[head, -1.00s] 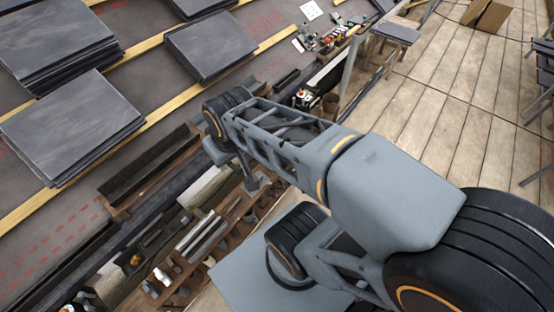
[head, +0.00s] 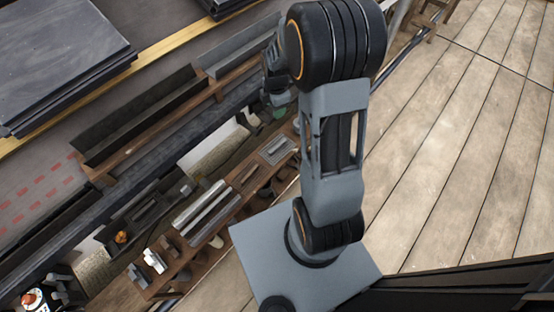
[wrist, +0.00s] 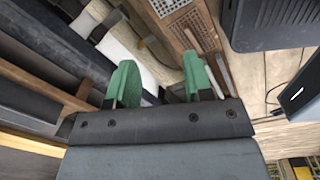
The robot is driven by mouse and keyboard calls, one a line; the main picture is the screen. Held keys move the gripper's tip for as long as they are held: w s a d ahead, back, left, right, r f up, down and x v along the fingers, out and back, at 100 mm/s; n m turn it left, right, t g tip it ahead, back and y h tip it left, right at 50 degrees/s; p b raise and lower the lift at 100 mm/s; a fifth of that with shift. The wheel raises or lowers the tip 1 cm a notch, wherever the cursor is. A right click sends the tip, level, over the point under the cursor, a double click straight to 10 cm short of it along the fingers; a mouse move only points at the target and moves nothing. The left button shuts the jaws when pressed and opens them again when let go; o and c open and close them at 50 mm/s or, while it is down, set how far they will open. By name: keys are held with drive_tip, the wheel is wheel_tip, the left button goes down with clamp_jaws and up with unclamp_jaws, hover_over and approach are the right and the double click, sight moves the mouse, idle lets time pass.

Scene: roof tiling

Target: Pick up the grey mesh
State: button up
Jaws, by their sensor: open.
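My gripper (wrist: 160,80) shows in the wrist view with its two green fingers apart and nothing between them. A light grey mesh panel (wrist: 168,6) lies at the top of that view, beyond the fingers, beside a brown perforated panel (wrist: 190,30). In the head view a flat grey piece that looks like the mesh (head: 276,150) lies on the wooden shelf, just left of my arm. My gripper is mostly hidden behind my arm there. It is above the shelf area and apart from the mesh.
Long grey bars (head: 204,204) and small white pieces (head: 152,262) lie along the shelf. A dark trough (head: 140,115) and stacked slates (head: 60,60) are on the roof side. A dark box (wrist: 270,22) stands right of the mesh in the wrist view. The plank floor (head: 460,150) is clear.

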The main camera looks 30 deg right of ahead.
wheel_tip(320, 180, down, 12)
drive_tip(key=w+d+n+b, duration=0.2)
drive_tip(key=n+b, duration=0.2)
drive_tip(key=b, duration=0.3)
hover_over(279, 144)
drive_tip(key=shift+g, duration=0.3)
wheel_tip(279, 144, down, 8)
drive_tip(key=shift+r, duration=0.1)
drive_tip(key=shift+f+b, duration=1.8)
drive_tip(key=shift+f, duration=1.25)
drive_tip(key=shift+c, duration=0.4)
clamp_jaws()
